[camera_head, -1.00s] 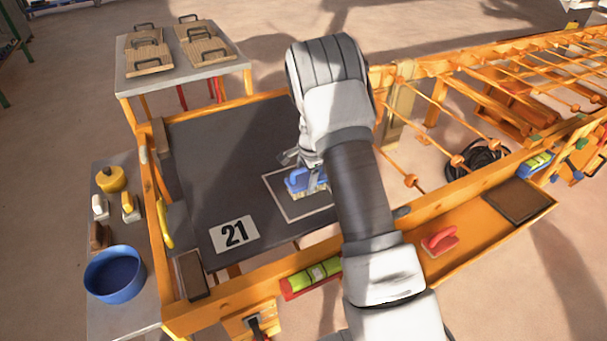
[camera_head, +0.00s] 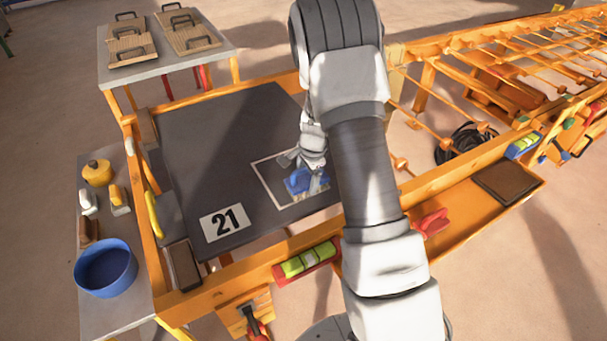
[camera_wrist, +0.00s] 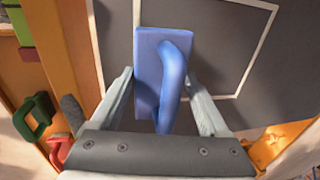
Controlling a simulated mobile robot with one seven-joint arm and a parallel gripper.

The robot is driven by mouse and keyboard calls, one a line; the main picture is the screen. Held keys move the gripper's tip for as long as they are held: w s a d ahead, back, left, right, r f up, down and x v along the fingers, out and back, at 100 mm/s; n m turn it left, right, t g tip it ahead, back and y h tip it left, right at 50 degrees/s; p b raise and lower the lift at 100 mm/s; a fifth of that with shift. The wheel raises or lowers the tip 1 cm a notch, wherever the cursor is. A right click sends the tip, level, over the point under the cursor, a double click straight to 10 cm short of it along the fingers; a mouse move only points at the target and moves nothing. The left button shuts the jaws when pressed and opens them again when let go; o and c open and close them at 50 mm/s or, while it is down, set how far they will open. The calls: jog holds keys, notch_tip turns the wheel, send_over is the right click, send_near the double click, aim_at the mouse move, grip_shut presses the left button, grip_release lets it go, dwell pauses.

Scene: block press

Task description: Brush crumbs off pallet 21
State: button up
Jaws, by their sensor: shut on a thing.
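My gripper (camera_head: 312,178) is shut on a blue brush (camera_head: 300,184) inside the outline. In the wrist view, the blue brush (camera_wrist: 150,70) sits between my two fingers, its curved handle facing the camera. The brush's bristles are hidden now, so contact with the board cannot be told. No crumbs can be made out.
A side table at the left holds a blue bowl (camera_head: 105,270) and several hand tools. Wooden boards with handles lie on the back table (camera_head: 190,62). A spirit level (camera_head: 307,260) and a red-handled tool (camera_head: 432,222) rest along the front rail. The board's left part is clear.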

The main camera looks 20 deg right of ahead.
jog(key=shift+s, duration=0.2)
jog(key=shift+w+r+p, duration=0.1)
jog(key=shift+r+p, duration=2.2)
jog(key=shift+r, duration=0.65)
jog(key=shift+r+p, duration=1.25)
jog(key=shift+r, duration=0.35)
jog(key=shift+f, duration=0.1)
